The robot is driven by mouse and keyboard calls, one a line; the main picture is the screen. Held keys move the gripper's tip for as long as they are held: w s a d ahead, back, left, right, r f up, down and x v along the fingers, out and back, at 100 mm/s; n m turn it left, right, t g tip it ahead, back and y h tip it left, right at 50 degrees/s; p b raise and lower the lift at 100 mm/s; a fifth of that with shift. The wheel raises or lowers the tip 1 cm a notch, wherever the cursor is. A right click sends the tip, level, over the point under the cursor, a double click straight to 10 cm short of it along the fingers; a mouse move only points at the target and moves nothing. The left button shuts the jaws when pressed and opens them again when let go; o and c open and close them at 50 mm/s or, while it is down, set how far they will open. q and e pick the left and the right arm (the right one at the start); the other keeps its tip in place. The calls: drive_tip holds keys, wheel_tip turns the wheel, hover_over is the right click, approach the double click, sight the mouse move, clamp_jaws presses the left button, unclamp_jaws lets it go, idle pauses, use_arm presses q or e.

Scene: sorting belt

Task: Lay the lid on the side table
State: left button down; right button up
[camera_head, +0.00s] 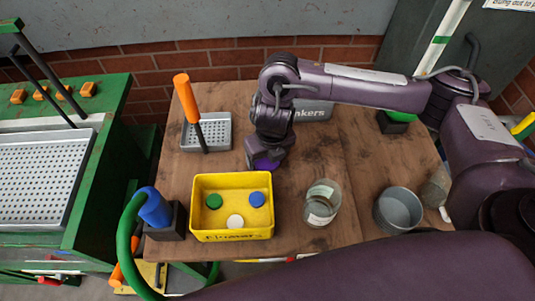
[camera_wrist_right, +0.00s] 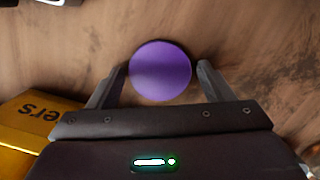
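A round purple lid (camera_wrist_right: 160,70) lies between the two fingers of my right gripper (camera_wrist_right: 161,72) in the right wrist view. The fingers stand apart, with a thin gap showing beside the lid. In the head view my right gripper (camera_head: 265,163) points down at the wooden table, behind the yellow bin. A bit of purple shows at its tips there, and most of the lid is hidden. The wooden table top (camera_head: 300,240) is below it. My left gripper is not in view.
A yellow bin (camera_head: 232,235) with coloured discs stands in front of the gripper. An open glass jar (camera_head: 322,203) and a grey round pot (camera_head: 398,210) stand to the right. A grey tray (camera_head: 218,131) and an orange-handled tool (camera_head: 186,98) are behind left. A green-framed belt (camera_head: 78,225) is at the left.

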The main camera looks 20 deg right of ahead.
sight(271, 166)
drive_tip(key=shift+o, duration=0.3)
drive_tip(key=shift+r, duration=0.1)
drive_tip(key=shift+r, duration=0.3)
wheel_tip(271, 166, up, 11)
drive_tip(key=s+p, duration=0.1)
drive_tip(key=p, duration=0.2)
drive_tip(key=shift+s+d+r+p, duration=0.15)
drive_tip(key=shift+s+r+p, duration=0.05)
drive_tip(key=shift+s+p, duration=0.2)
drive_tip(key=shift+f, duration=0.1)
